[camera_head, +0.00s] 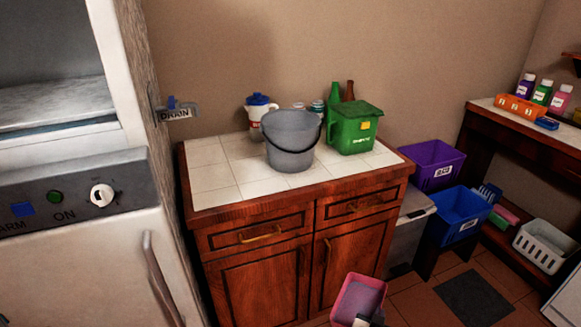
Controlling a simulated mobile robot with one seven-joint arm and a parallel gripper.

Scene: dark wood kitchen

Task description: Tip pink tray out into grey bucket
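The pink tray (345,307) is at the bottom centre, in front of the lower cabinet doors, cut off by the picture's edge. Its inside looks greyish purple; I cannot tell what lies in it. My gripper (364,321) shows only in part at the bottom edge, at the tray's near rim. It appears shut on that rim, with the tray held off the floor. The grey bucket (290,142) stands upright on the white tiled counter, with its dark handle hanging across the front. The tray is lower than the bucket and apart from it.
A green lidded bin (352,130) stands right of the bucket. The counter's left tiles (212,172) are clear. Purple (433,163) and blue (459,215) crates stand to the right.

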